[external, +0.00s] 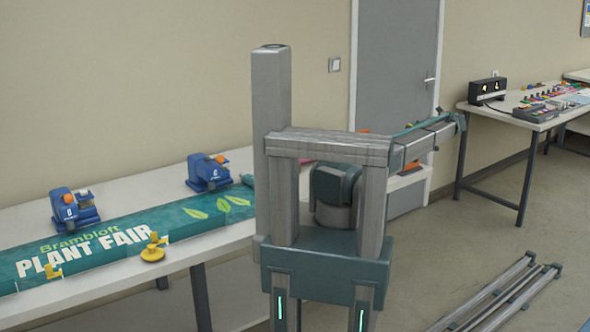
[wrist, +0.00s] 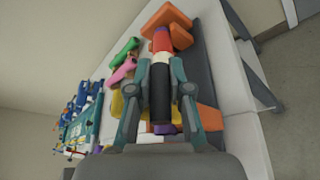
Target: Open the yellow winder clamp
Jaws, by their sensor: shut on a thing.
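In the wrist view my gripper (wrist: 161,68) is shut on a banded cylinder (wrist: 160,90) with black, white and red sections. The fingers lie on either side of it. A yellow piece (wrist: 117,105) shows just left of the left finger, partly covered. I cannot tell whether it belongs to the winder clamp. In the external view two small yellow fittings sit at the front edge of the green banner, one near the middle (external: 153,249) and one at the left (external: 52,272). My gripper is hidden there behind my own frame.
Orange blocks (wrist: 170,20) lie beyond the cylinder, and pink pieces (wrist: 122,70) lie left of it. The green banner (external: 110,240) covers much of the white table, with two blue devices (external: 208,172) (external: 75,208) behind it. Another table (external: 530,112) stands at the back right.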

